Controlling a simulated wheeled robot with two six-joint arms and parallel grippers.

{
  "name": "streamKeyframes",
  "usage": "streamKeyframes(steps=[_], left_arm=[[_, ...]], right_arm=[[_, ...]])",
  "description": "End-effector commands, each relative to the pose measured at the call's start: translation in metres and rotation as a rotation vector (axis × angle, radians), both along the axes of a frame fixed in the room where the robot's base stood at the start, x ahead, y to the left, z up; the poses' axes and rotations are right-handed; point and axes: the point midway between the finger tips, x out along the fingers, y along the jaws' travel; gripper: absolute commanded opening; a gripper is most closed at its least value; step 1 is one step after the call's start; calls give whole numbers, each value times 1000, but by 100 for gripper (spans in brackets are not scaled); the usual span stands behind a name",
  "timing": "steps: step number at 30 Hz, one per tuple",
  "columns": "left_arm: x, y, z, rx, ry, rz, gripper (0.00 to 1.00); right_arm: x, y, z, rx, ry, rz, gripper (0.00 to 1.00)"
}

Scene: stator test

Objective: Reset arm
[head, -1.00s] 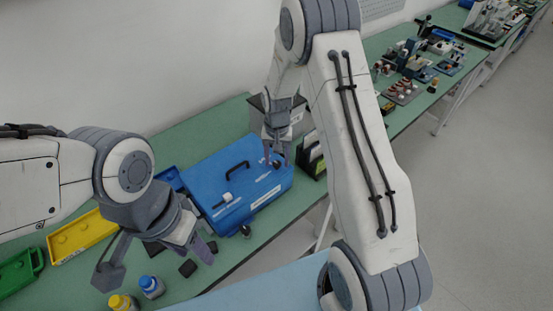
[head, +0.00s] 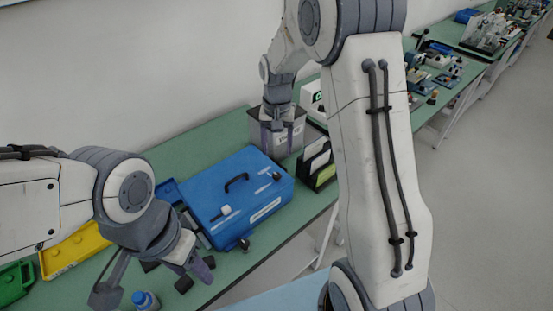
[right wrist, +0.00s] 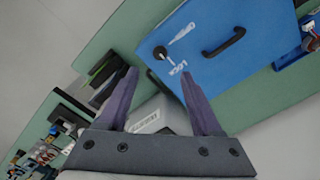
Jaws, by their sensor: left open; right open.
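My right gripper (head: 277,142) is open and empty, above and in front of a grey bin (head: 258,132) behind the blue case. It also shows in the right wrist view (right wrist: 160,92), with its two fingers apart and nothing between them but background. My left gripper (head: 150,278) is open with its fingers wide apart, over the near left part of the bench. I see nothing held in it. The blue case (head: 235,192) is shut, with a black handle, right of my left gripper.
A black holder with papers (head: 318,165) stands right of the case. A yellow tray (head: 72,250), a green tray (head: 14,284) and a blue-capped bottle (head: 145,300) are at the left. Green bench (head: 200,150) shows behind the case.

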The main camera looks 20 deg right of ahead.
Motion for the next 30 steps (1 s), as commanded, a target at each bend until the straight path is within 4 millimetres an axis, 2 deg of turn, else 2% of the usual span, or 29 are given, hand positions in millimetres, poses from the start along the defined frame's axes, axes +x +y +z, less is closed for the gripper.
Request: streamKeyframes(steps=[4, 16, 20, 23, 26, 27, 30], left_arm=[[0, 0, -1, 0, 0, 0, 50], [0, 0, -1, 0, 0, 0, 50], [0, 0, -1, 0, 0, 0, 50], [0, 0, -1, 0, 0, 0, 50], [0, 0, -1, 0, 0, 0, 50], [0, 0, -1, 0, 0, 0, 50], [0, 0, -1, 0, 0, 0, 50]], right_arm=[[0, 0, 6, 0, -1, 0, 67], [0, 1, 6, 0, 0, 2, 67], [-11, 21, 16, 4, -6, 64, 67], [-40, 61, 34, 13, -15, 200, 67], [-91, 107, 55, 26, -27, 402, 67], [-116, 123, 62, 33, -31, 489, 67], [-176, 150, 71, 48, -40, 696, 67]])
